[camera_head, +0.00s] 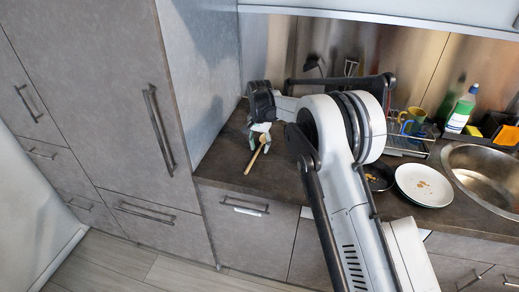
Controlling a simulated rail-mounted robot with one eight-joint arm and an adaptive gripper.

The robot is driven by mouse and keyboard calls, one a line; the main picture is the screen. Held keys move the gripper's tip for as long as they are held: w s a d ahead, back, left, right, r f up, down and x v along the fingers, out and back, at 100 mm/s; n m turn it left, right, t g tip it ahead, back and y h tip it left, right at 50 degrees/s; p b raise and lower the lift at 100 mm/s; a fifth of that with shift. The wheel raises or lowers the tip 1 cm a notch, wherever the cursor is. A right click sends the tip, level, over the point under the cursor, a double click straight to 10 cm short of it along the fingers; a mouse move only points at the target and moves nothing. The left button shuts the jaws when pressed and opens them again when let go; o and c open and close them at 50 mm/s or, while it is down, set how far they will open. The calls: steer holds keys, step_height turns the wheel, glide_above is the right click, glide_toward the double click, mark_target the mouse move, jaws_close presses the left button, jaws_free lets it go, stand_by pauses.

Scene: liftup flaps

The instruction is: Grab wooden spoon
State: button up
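The wooden spoon (255,156) shows at the left part of the dark countertop, with a light brown handle slanting down and left toward the front edge. My gripper (262,136) is at the spoon's upper end, pointing down, with pale fingertips that overlap that end in the picture. The fingers are small and partly hidden by my wrist, so I cannot tell whether they are shut on the spoon or only beside it. I also cannot tell whether the spoon touches the counter.
A tall grey cabinet (110,85) stands left of the counter (222,158). My arm crosses the middle. To the right are a white plate (424,184) with food bits, a dark pan (379,177), a dish rack (408,145), mugs (411,121), a bottle (461,111) and a sink (486,176).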

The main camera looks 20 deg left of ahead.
jaws_close()
